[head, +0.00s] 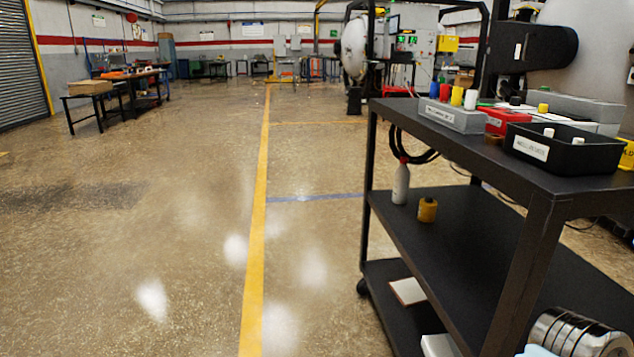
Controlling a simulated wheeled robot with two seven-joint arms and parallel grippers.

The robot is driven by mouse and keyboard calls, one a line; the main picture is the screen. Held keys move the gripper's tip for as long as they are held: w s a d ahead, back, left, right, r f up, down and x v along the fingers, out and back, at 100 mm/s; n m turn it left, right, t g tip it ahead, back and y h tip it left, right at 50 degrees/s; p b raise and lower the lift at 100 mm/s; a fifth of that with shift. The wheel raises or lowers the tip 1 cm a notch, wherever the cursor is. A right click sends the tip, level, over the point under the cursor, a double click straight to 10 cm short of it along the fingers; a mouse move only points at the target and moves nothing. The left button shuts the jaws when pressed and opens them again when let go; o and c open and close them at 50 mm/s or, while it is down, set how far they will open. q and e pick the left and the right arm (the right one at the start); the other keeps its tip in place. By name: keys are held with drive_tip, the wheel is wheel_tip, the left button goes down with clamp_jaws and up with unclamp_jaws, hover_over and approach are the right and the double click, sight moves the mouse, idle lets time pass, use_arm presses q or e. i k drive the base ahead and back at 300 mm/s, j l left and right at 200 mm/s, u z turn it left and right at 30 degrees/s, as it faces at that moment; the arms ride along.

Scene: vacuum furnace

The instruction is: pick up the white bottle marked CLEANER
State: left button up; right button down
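A white bottle (401,184) with a red top stands upright on the middle shelf of the black cart (455,225), near the shelf's far left corner. Its marking is too small to read from here. Dark looped cables hang just above and behind its top. Neither of my grippers shows in the head view.
An orange-yellow jar (427,210) stands on the same shelf, right of the bottle. The cart top holds a grey box (453,116) with several coloured bottles and a black bin (560,148). Metal rings lie low at the right. The floor (180,230) left of the cart is clear.

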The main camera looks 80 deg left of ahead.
sight(402, 185)
drive_tip(key=u, duration=2.25)
drive_tip(key=i+j, duration=0.2)
drive_tip(key=j, duration=0.15)
drive_tip(key=i+j+z, duration=0.1)
drive_tip(key=j, duration=0.25)
drive_tip(key=i+j, duration=0.25)
drive_tip(key=i+j+z, duration=0.1)
drive_tip(key=j, duration=0.4)
drive_tip(key=i+j, duration=0.4)
drive_tip(key=j, duration=0.35)
drive_tip(key=l+z, duration=0.05)
